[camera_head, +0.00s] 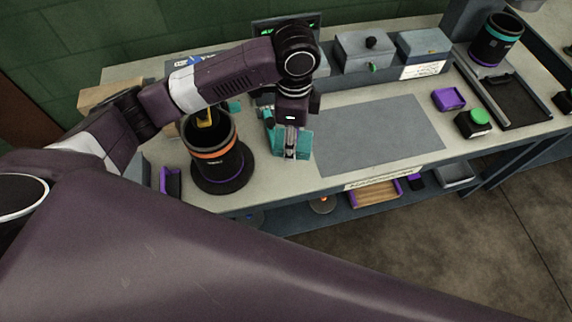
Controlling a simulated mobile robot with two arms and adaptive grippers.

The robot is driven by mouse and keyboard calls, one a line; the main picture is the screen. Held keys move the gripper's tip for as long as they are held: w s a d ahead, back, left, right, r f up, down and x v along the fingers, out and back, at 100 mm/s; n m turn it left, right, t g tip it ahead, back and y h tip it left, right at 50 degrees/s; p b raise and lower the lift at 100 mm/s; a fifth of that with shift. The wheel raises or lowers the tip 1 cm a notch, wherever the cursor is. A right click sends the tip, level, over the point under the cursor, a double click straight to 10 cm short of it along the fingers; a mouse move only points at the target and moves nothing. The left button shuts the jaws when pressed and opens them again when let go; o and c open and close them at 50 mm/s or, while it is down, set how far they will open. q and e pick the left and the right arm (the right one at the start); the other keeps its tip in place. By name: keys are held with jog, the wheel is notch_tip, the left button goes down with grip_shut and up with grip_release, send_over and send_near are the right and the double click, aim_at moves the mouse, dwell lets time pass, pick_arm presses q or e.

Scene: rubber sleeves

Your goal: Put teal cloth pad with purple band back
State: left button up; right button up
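My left arm comes in from the left and reaches over the workbench. My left gripper (290,146) points down over the bench, just right of a black cylinder with an orange band. Teal material (303,147) shows on both sides of its fingers. I cannot tell whether this is the teal cloth pad or part of the gripper, and no purple band shows on it. Whether the fingers are open or shut is unclear. A small teal patch (234,105) also shows behind the cylinder, partly hidden by my arm. My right gripper is not in view.
The black cylinder (214,158) stands on a round black base. A grey mat (380,132) lies bare at the bench middle. To the right are a purple tray (449,99), a green-topped box (474,121), a black tray (512,100) and a teal-banded cylinder (495,43). Grey boxes line the back.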

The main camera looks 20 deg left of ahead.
pick_arm(q)
jog(key=p, duration=0.1)
send_over(291, 175)
notch_tip(291, 175, down, 10)
jog(key=shift+f, duration=0.15)
notch_tip(291, 175, down, 3)
jog(key=shift+s+f+p, duration=0.1)
jog(key=shift+f+p, duration=0.05)
jog(key=shift+p, duration=0.35)
jog(key=shift+f, duration=0.55)
jog(key=shift+f, duration=0.2)
jog(key=o, duration=1)
